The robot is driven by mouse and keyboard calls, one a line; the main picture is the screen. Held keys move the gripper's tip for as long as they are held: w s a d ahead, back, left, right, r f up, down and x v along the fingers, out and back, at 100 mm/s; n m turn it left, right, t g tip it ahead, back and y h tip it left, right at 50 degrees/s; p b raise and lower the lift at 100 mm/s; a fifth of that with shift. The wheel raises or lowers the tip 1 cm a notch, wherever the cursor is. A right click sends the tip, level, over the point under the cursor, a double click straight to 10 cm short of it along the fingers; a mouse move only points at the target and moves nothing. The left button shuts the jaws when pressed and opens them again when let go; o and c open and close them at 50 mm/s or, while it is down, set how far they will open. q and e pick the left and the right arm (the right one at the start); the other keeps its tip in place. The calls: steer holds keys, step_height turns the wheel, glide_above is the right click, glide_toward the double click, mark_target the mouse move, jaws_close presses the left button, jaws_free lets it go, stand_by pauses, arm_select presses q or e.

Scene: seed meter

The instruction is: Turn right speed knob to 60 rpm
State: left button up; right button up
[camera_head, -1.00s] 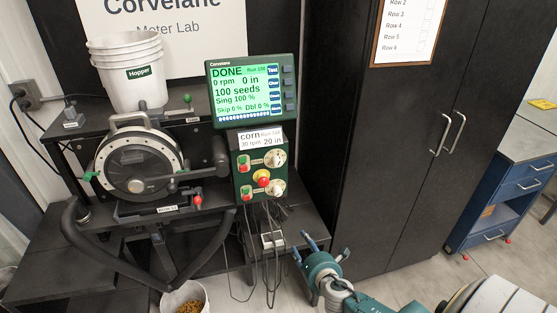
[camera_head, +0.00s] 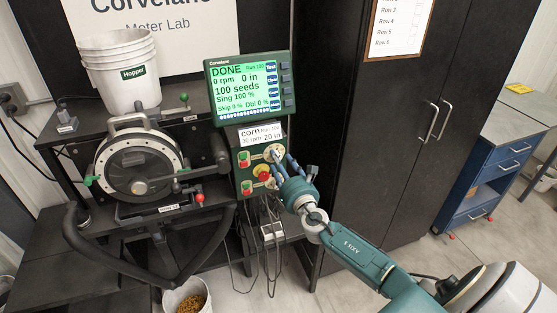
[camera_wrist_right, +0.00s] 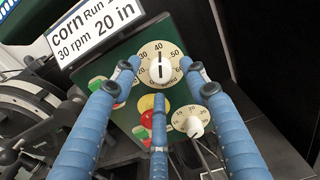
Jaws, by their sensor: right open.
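The green control box (camera_head: 245,170) carries two round cream dials. The upper speed knob (camera_wrist_right: 160,70) has a dial with numbers from about 30 to 60, and its dark line stands near upright, close to 40. It also shows in the head view (camera_head: 273,152). The lower knob (camera_wrist_right: 195,127) sits below and to the right in the wrist view. My right gripper (camera_head: 275,164) is open in front of the box. Its three blue fingers spread around the upper knob in the wrist view (camera_wrist_right: 161,82); whether they touch it, I cannot tell. My left gripper is out of view.
A red button (camera_head: 263,171) on a yellow base and rocker switches sit beside the knobs. The screen (camera_head: 244,90) above reads DONE, 0 rpm. A card (camera_head: 262,134) reads corn, 30 rpm, 20 in. Cables hang below the box. A black cabinet (camera_head: 375,150) stands right.

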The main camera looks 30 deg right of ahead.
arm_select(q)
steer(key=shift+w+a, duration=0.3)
arm_select(e)
steer(key=shift+w+d, duration=0.25)
steer(key=shift+w, duration=0.45)
jaws_close()
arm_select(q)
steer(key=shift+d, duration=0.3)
arm_select(e)
steer(key=shift+f, duration=0.1)
